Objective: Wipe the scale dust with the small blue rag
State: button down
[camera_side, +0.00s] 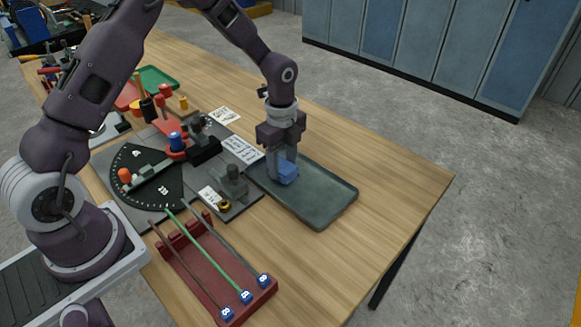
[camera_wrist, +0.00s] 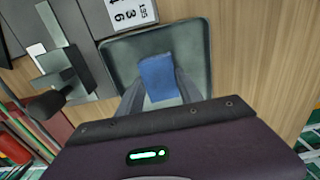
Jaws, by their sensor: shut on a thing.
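The small blue rag (camera_side: 287,174) is between the fingers of my gripper (camera_side: 283,168), at the left part of a dark grey-green tray (camera_side: 325,199). My gripper points down and is shut on the rag. In the wrist view the rag (camera_wrist: 158,76) shows between my fingertips (camera_wrist: 160,92), over the tray (camera_wrist: 193,45). I cannot tell whether the rag touches the tray floor. The scale is a black fan-shaped dial plate (camera_side: 150,180) on a grey base, left of the tray. Dust on it is too small to make out.
A bending fixture with a grey post (camera_side: 232,180) stands just left of the tray. A red rack (camera_side: 215,270) with several rods lies at the front. Cards, a green tray (camera_side: 157,78) and tools are farther back. The table's right end (camera_side: 400,190) is clear.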

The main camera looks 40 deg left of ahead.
aim_at(316, 197)
jog(key=shift+d, duration=5.4)
jog(key=shift+d+r, duration=0.1)
jog(key=shift+d, duration=0.05)
notch_tip(316, 197, up, 8)
